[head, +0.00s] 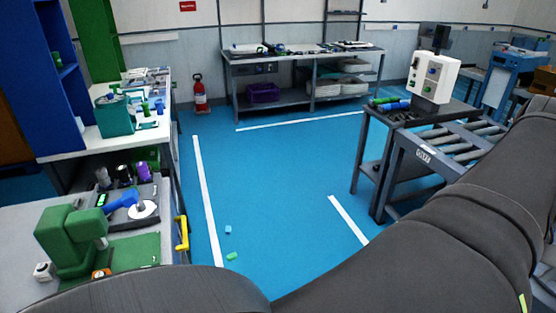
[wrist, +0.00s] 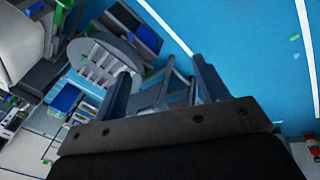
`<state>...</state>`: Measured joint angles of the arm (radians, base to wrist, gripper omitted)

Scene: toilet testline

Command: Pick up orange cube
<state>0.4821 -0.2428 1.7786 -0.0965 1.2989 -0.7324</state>
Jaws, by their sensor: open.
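No clear orange cube shows in either view. A small orange object (head: 102,273) lies at the front of the green mat on the left bench in the head view; it is too small to tell whether it is a cube. My gripper (wrist: 161,66) shows in the wrist view with its two fingers spread apart and nothing between them. It hangs in the air, with the blue floor and grey equipment beyond it. The head view does not show my gripper.
The left bench bears a green machine (head: 72,240), a grey tray (head: 150,215) and a white block (head: 44,271). A yellow handle (head: 182,233) sticks out at its edge. A roller conveyor (head: 455,146) stands right. The blue floor (head: 270,180) between is mostly clear.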

